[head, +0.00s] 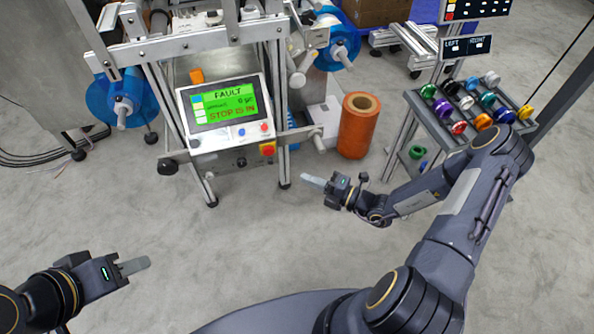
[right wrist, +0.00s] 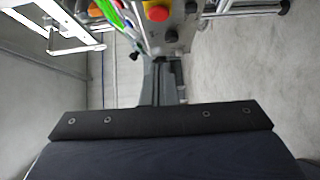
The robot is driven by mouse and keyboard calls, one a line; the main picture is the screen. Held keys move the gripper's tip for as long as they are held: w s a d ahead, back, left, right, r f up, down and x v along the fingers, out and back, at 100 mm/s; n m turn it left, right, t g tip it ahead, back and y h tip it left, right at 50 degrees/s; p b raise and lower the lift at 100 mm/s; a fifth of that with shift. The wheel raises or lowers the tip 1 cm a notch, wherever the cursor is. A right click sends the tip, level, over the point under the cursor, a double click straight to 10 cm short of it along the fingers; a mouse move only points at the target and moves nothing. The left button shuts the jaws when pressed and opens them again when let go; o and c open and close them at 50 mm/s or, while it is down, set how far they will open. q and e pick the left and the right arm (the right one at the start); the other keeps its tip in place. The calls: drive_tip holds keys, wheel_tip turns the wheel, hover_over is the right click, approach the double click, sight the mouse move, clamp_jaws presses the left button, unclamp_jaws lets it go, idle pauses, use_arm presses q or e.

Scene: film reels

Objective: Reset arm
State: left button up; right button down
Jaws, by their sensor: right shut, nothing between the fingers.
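My right gripper (head: 314,181) is in the middle of the head view, over the bare floor in front of the machine, its fingers together and empty. In the right wrist view its fingers (right wrist: 165,80) point toward the machine's lower front and touch nothing. My left gripper (head: 135,266) is at the lower left in the head view, over bare floor, its fingers looking together with nothing in them. The machine's screen (head: 224,103) reads FAULT and STOP IS IN. A red stop button (head: 267,149) on a yellow base sits below it and also shows in the right wrist view (right wrist: 157,12).
An orange roll (head: 359,126) stands on the floor right of the machine. A rack (head: 446,138) at the right holds several coloured reels, close to my right arm. Blue film reels (head: 118,100) hang on the machine's sides. The floor in front is clear.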

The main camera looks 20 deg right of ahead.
drive_tip(key=shift+s+d, duration=0.25)
idle(0.4)
drive_tip(key=s+a+r+n+g, duration=0.2)
drive_tip(key=s+r+n+g, duration=0.3)
drive_tip(key=r+n, duration=0.5)
drive_tip(key=s+a+r+n+g, duration=0.2)
drive_tip(key=s+r+n+g, duration=0.35)
drive_tip(key=n, duration=0.95)
drive_tip(key=s+d+r+n+t+h, duration=0.2)
drive_tip(key=s+d+r+n+h, duration=0.15)
drive_tip(key=s+n, duration=0.4)
drive_tip(key=s+d+r+n+t+h, duration=0.2)
drive_tip(key=s+r+n+h, duration=0.25)
drive_tip(key=n, duration=0.65)
wheel_tip(320, 180, up, 27)
drive_tip(key=h+p, duration=0.1)
drive_tip(key=p, duration=2.6)
drive_tip(key=shift+d, duration=0.3)
